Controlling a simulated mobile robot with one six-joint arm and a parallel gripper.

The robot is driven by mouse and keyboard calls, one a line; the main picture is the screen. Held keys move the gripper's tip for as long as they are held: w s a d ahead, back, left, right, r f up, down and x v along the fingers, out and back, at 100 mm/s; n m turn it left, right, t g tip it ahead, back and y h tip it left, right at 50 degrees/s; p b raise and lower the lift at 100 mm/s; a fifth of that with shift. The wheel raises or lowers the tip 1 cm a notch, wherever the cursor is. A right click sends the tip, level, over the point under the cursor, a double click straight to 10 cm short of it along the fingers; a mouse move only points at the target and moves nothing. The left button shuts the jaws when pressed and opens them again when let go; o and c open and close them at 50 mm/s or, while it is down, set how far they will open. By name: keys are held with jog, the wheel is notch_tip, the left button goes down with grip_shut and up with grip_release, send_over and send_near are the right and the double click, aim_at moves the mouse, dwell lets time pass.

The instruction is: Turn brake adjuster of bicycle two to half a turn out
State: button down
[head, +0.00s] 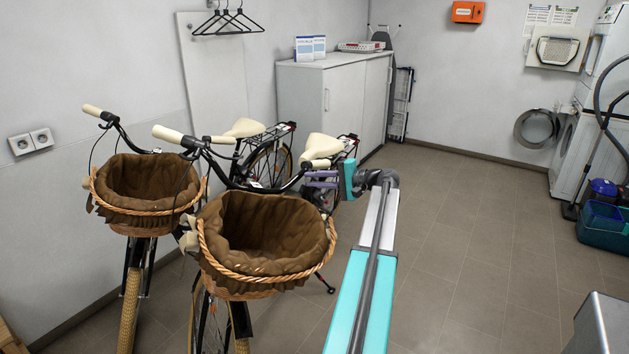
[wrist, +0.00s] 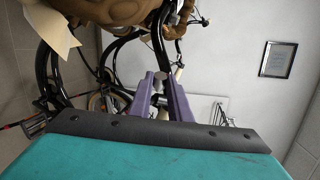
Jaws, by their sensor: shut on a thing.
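Two bicycles with wicker baskets stand side by side at the left in the head view. My gripper (head: 321,179) is at the right handlebar end of the nearer bicycle (head: 262,240), just under its cream grip (head: 321,164). I take this one as bicycle two, but no label shows. In the wrist view, the purple fingers of my gripper (wrist: 160,84) are closed around a small grey round knob (wrist: 160,75), apparently the brake adjuster, beside the black handlebar parts. The adjuster is hidden in the head view, and its turn angle cannot be read.
The other bicycle (head: 140,200) stands close on the left, by the wall. A white cabinet (head: 330,100) is behind them. A washer-dryer stack (head: 580,130) is at the far right. The tiled floor (head: 470,240) between is clear.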

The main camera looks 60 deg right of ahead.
jog(key=c, duration=1.6)
grip_release()
jog(key=shift+c, duration=0.2)
jog(key=shift+s, duration=0.1)
jog(key=b+v, duration=0.1)
jog(key=v, duration=1.2)
jog(key=shift+s+d+b, duration=0.2)
jog(key=shift+s+b, duration=0.1)
jog(key=shift+s, duration=0.05)
